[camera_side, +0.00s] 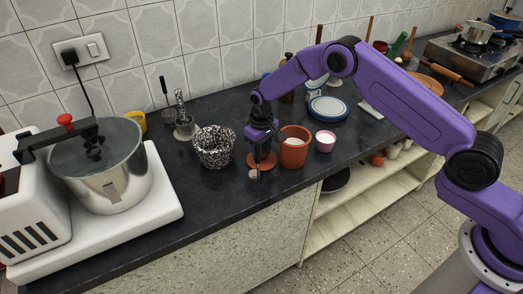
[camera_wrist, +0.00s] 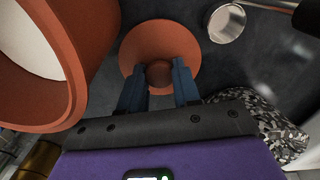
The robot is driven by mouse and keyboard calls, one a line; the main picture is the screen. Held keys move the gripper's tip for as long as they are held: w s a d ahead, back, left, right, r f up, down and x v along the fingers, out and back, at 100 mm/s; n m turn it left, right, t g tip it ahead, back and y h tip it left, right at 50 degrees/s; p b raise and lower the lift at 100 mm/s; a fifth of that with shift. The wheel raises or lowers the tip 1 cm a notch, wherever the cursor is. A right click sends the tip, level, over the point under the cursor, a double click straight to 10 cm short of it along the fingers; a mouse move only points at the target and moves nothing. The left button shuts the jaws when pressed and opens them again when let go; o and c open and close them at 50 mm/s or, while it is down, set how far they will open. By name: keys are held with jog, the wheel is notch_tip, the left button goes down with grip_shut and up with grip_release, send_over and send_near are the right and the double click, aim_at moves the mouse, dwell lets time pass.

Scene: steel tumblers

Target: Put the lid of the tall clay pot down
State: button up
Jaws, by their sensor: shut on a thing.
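The tall clay pot (camera_side: 294,152) stands open on the dark counter, with its pale inside showing. In the wrist view the pot's orange rim (camera_wrist: 68,95) fills the left side. The round orange lid (camera_side: 266,160) is to the left of the pot in the side view, low and close to the counter. In the wrist view the lid (camera_wrist: 138,45) lies level under my gripper (camera_wrist: 159,76), whose blue fingers are shut on its brown knob (camera_wrist: 159,73). I cannot tell whether the lid touches the counter. My gripper (camera_side: 260,154) partly hides it in the side view.
A small steel tumbler (camera_side: 253,175) stands close in front of the lid; it also shows in the wrist view (camera_wrist: 227,23). A speckled basket (camera_side: 214,152) is to the left, and a pink-and-white cup (camera_side: 325,142) right of the pot. The counter's front-left stretch is clear.

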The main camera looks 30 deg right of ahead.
jog(key=shift+f, duration=0.15)
jog(key=o, duration=1)
jog(key=shift+o, duration=0.2)
notch_tip(320, 180, up, 12)
jog(key=shift+r, duration=0.2)
